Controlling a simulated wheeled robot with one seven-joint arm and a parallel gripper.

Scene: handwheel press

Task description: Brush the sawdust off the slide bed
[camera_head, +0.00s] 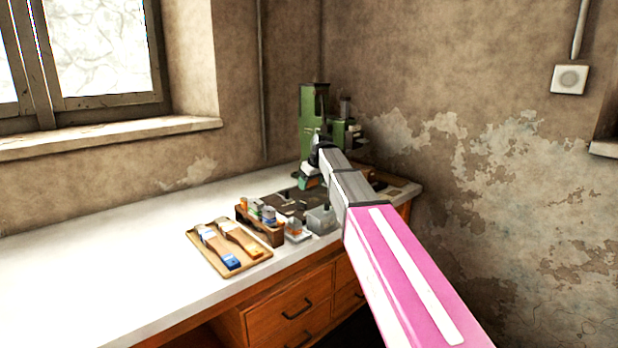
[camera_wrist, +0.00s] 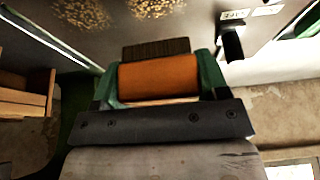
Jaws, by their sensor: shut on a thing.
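In the wrist view, my gripper (camera_wrist: 160,78) has its green fingers closed on the two sides of a brush (camera_wrist: 158,76). The brush has an orange body and dark brown bristles (camera_wrist: 157,48) that point away from my wrist. Beyond the bristles lies a grey slide bed (camera_wrist: 200,27) with patches of tan sawdust (camera_wrist: 85,13) on it, another patch (camera_wrist: 155,8) being nearly in line with the bristles. Whether the bristles touch the bed I cannot tell. In the head view, my gripper (camera_head: 307,182) is in front of the green press (camera_head: 314,105); the brush is not clear there.
A wooden tray (camera_head: 190,236) with two brushes lies on the white bench (camera_head: 110,250). Beside it stand a wooden box (camera_head: 262,231) of small containers and a grey bin (camera_head: 321,219). The bench's left part is clear. Walls close off the back and right.

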